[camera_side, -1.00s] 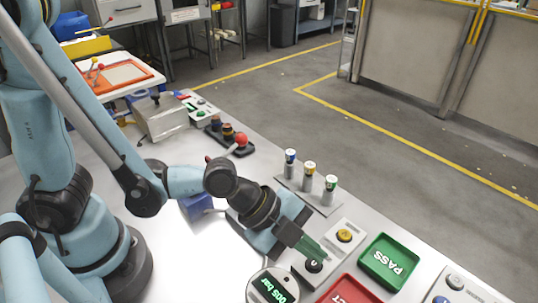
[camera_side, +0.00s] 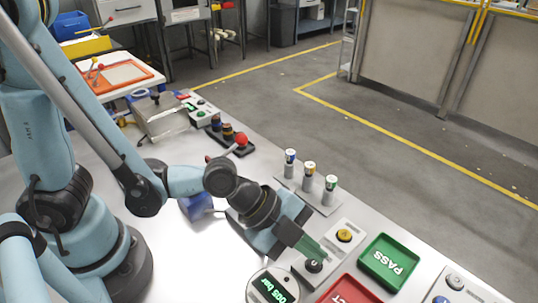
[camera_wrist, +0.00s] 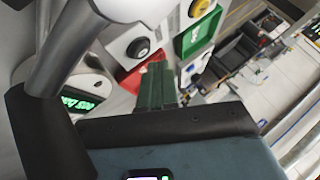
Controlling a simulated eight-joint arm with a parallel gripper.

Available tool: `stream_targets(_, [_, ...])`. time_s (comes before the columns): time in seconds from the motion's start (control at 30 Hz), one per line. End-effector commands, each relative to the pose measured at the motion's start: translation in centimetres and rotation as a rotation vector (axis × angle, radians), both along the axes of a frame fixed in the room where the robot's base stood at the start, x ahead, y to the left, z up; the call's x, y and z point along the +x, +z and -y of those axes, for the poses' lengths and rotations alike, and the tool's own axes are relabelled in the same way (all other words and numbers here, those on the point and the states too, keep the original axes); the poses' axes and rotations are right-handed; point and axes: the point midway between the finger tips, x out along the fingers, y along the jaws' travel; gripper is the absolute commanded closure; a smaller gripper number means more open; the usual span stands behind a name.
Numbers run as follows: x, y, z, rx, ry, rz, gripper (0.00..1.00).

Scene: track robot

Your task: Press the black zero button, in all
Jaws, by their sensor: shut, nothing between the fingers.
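The black button (camera_side: 313,265) sits on a light grey box (camera_side: 328,250) at the front of the bench, with a yellow button (camera_side: 344,235) behind it on the same box. My gripper (camera_side: 322,255) has its green fingers shut and empty, tips pointing down at the edge of the black button. In the wrist view the black button (camera_wrist: 138,47) shows beside and beyond the fingertips (camera_wrist: 157,67). I cannot tell whether they touch.
A green PASS tray (camera_side: 367,262) is right of the box, and a red tray (camera_side: 345,292) is in front. Several capped cylinders (camera_side: 309,178) stand in a holder behind my gripper. Another button box (camera_side: 462,288) is at the lower right.

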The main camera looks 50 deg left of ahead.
Motion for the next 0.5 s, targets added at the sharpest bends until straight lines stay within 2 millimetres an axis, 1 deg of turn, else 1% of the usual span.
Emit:
stream_targets(0.27, [0.0,0.1,0.0,0.0,0.0,0.0,1.0])
stream_targets(0.37, [0.0,0.6,0.0,0.0,0.0,0.0,1.0])
stream_targets(0.5, [0.0,1.9,0.0,0.0,0.0,0.0,1.0])
